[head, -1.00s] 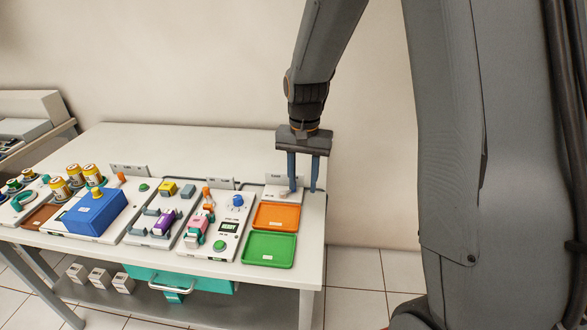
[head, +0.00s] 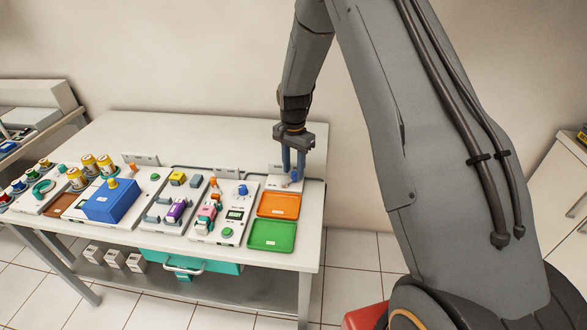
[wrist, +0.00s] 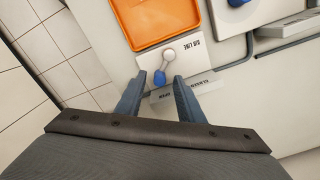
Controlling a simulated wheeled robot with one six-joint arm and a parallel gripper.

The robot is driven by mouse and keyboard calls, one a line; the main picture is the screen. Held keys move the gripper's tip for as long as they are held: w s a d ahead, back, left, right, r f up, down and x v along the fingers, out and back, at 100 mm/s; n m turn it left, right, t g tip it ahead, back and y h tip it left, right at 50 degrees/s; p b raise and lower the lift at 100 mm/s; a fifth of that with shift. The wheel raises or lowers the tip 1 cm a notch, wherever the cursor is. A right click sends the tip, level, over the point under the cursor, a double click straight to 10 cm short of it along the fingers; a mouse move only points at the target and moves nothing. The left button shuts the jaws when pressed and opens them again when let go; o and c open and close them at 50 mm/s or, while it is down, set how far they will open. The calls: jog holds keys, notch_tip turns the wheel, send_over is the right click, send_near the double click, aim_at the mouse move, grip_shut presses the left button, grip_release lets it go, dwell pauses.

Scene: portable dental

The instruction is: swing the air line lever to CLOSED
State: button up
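The air line lever (wrist: 160,77) has a blue grip and a round pale pivot on a white plate (wrist: 184,45) marked AIR LINE, upside down in the wrist view. Its blue grip points toward my gripper's palm, slightly left. My gripper (wrist: 159,80) is open, with one finger on each side of the grip and gaps showing. In the head view, my gripper (head: 293,177) points down at the plate at the table's back right, and its fingers partly hide the lever. The small labels on the raised strip (wrist: 190,88) beside the lever are too small to read surely.
An orange tray (head: 278,205) lies directly in front of the plate, with a green tray (head: 271,235) nearer. A panel with a blue knob (head: 243,190) stands to the left. A grey tube (wrist: 235,65) runs along the table from the plate. The table's back left (head: 180,135) is clear.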

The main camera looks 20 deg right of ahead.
jog(key=shift+f, duration=0.6)
grip_shut()
jog(key=shift+w, duration=0.15)
jog(key=n+b, duration=0.1)
jog(key=n, duration=0.2)
jog(key=w+n+b, duration=0.1)
jog(key=shift+w+a+n+b, duration=0.1)
jog(key=shift+a+n+b, duration=0.2)
jog(key=shift+a, duration=0.1)
jog(key=n, duration=0.1)
jog(key=a+n+b, duration=0.1)
jog(key=n, duration=0.1)
jog(key=n+b, duration=0.1)
jog(key=n, duration=0.1)
jog(key=shift+w+a, duration=0.25)
jog(key=shift+w, duration=0.15)
jog(key=shift+n, duration=0.3)
jog(key=shift+r, duration=0.1)
